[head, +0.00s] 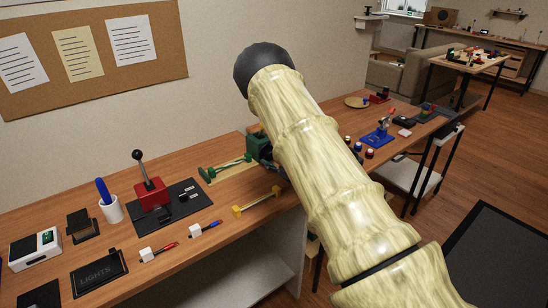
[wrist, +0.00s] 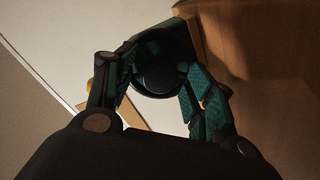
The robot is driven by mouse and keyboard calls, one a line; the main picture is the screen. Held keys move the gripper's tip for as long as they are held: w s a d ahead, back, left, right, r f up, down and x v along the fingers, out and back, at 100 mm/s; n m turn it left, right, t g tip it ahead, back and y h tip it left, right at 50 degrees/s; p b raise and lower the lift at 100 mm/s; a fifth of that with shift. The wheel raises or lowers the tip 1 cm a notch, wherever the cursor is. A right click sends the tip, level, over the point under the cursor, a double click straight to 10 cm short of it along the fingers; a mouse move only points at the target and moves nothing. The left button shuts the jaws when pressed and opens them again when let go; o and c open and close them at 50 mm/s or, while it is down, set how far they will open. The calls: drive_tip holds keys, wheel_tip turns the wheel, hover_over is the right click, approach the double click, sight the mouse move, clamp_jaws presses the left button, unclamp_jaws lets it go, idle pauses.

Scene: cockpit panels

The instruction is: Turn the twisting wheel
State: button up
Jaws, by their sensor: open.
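In the wrist view a dark round part (wrist: 158,76), which looks like the wheel, sits between the fingers of my gripper (wrist: 160,62). The fingers have teal pads and stand apart on both sides of it. I cannot tell whether either pad touches it. In the head view my thick pale arm covers the middle of the bench, and my gripper is not clearly visible. A dark green device (head: 258,149) shows at the arm's left edge. Its right part is hidden, and I cannot tell whether it carries the wheel.
The wooden bench (head: 190,262) holds a red lever box (head: 151,194), green (head: 224,168) and yellow handles (head: 256,202), two small switches and a cup (head: 111,210). More devices stand beyond my arm, including a blue one (head: 378,136). A chair (head: 410,175) stands at right.

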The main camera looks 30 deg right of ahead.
drive_tip(key=s, duration=0.8)
drive_tip(key=s+d, duration=0.1)
drive_tip(key=s, duration=0.3)
drive_tip(key=shift+f, duration=0.1)
